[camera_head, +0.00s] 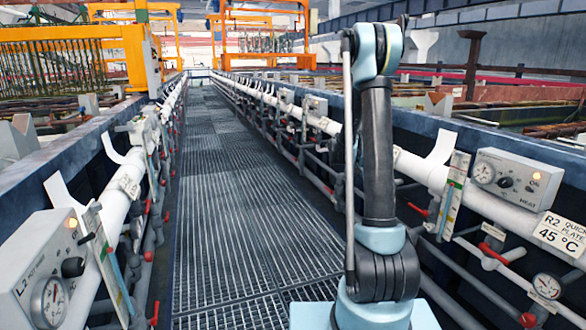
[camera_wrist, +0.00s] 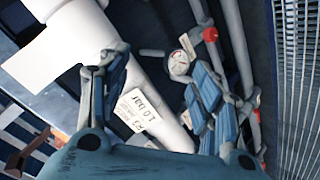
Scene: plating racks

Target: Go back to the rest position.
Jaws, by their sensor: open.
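My gripper (camera_wrist: 155,72) shows in the wrist view with its two blue-padded fingers spread apart and nothing between them. In the head view my arm stands upright right of the middle, and the gripper itself is not visible there.
A grated walkway (camera_head: 225,200) runs clear between two tank rows. At the right are a HEAT control box (camera_head: 515,178), a 45 °C sign (camera_head: 562,235) and red-handled valves (camera_head: 493,255). At the left is the L2 box (camera_head: 45,270). Orange hoist frames (camera_head: 265,22) stand farther off.

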